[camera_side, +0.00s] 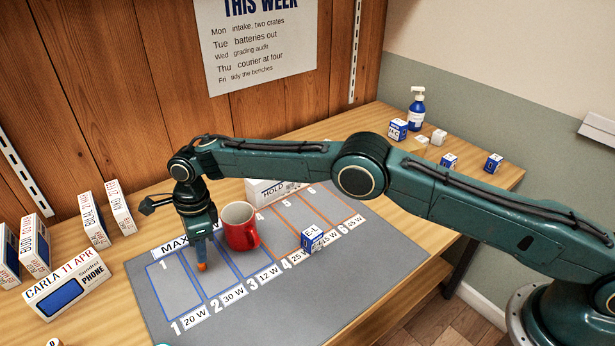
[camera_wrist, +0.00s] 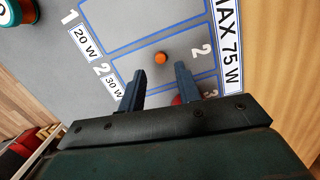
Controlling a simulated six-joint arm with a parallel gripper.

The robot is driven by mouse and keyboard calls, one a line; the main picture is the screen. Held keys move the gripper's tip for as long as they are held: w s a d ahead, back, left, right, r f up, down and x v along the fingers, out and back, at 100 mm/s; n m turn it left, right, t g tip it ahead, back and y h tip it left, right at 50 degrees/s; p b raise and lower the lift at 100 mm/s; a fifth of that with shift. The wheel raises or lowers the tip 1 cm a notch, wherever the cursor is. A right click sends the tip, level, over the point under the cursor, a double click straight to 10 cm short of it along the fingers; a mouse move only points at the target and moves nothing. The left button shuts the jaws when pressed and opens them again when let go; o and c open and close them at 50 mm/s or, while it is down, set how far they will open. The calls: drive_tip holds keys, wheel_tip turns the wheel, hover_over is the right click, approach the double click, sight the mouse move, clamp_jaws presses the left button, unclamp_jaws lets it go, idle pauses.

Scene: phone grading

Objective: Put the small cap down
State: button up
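The small cap (camera_side: 201,267) is a little orange round piece under the fingertips of my gripper (camera_side: 201,258) in the side view. In the wrist view the cap (camera_wrist: 161,58) sits on the grey mat (camera_wrist: 85,75), in the blue-outlined lane 2. My gripper (camera_wrist: 158,72) points down with its two fingers apart. The cap shows just beyond the fingertips, between their lines, with a gap on each side. No finger is seen touching it.
A red mug (camera_side: 241,228) stands close right of my gripper. A blue-and-white cube (camera_side: 312,239) is on the mat farther right. A white HOLD box (camera_side: 272,190) is behind the mug. Phone boxes (camera_side: 68,292) stand at left.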

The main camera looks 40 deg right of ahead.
wheel_tip(320, 180, up, 8)
drive_tip(key=d, duration=0.1)
drive_tip(key=shift+f, duration=0.15)
idle(0.5)
drive_tip(key=s+d+r+n+t, duration=0.1)
drive_tip(key=d+r+n, duration=0.1)
drive_tip(key=d+r, duration=0.45)
drive_tip(key=s+d+r+n, duration=0.1)
drive_tip(key=d+r+n, duration=0.25)
drive_tip(key=r, duration=0.55)
drive_tip(key=s+d+r+n+t, duration=0.2)
drive_tip(key=s+d+r+n, duration=0.2)
drive_tip(key=s+d+r, duration=0.65)
drive_tip(key=s+d+n+t, duration=0.1)
drive_tip(key=s+d+n, duration=0.4)
drive_tip(key=s+d, duration=0.65)
drive_tip(key=s+d+f+n, duration=0.2)
drive_tip(key=s, duration=0.5)
drive_tip(key=s+d+f+n+t+h, duration=0.1)
drive_tip(key=s+d+f+n, duration=0.1)
drive_tip(key=s, duration=0.6)
drive_tip(key=shift+s+f+n, duration=0.15)
drive_tip(key=shift+f+n, duration=0.4)
drive_tip(key=shift+f, duration=0.25)
